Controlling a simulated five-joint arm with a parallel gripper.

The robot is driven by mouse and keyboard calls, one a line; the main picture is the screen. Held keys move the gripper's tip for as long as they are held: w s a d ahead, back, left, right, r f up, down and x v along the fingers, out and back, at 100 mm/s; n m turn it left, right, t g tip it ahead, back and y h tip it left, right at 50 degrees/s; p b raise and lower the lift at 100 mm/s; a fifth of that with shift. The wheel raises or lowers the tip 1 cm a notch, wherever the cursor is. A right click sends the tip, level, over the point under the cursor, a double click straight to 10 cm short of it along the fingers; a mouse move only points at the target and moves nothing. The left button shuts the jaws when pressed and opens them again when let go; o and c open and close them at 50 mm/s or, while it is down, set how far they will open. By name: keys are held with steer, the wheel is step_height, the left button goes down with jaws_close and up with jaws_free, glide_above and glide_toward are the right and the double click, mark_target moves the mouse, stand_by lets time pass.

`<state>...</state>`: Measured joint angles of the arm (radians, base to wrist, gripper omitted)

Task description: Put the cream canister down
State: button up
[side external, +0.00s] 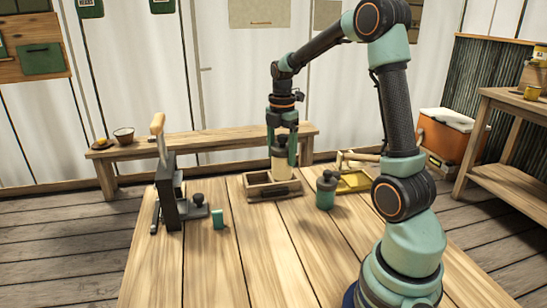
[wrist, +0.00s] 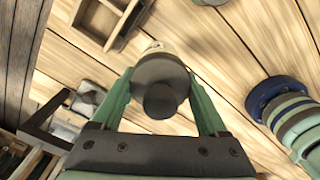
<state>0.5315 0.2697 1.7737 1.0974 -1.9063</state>
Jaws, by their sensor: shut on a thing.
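My gripper (side external: 283,143) is shut on the cream canister (side external: 280,163), gripping it near its dark lid. The canister hangs upright at the wooden tray (side external: 262,194) in the side view. I cannot tell from there whether its base touches the tray or is above or behind it. In the wrist view the green fingers (wrist: 160,98) stand on both sides of the round dark lid, and only a sliver of the cream body (wrist: 153,46) shows past it. A green canister (side external: 326,192) with a dark lid stands to the right of the tray.
A black press-like tool (side external: 172,200) with a wooden handle stands left, with a small green cup (side external: 217,219) beside it. A yellow tray (side external: 355,182) lies behind the green canister. A compartmented wooden box (wrist: 105,20) shows in the wrist view. The front tabletop is clear.

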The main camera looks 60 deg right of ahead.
mark_target(280, 135)
step_height(280, 135, up, 6)
steer(key=shift+r, duration=0.25)
steer(key=shift+w+r, duration=0.1)
steer(key=shift+r, duration=0.2)
steer(key=shift+w+d+r, duration=0.15)
steer(key=shift+w+r, duration=0.05)
steer(key=shift+w, duration=0.05)
steer(key=shift+w+d+r, duration=0.55)
steer(key=shift+w+d, duration=2.5)
steer(key=shift+w, duration=2.85)
step_height(280, 135, down, 20)
steer(key=shift+f, duration=0.1)
steer(key=o, duration=1.6)
steer(key=shift+c, duration=0.2)
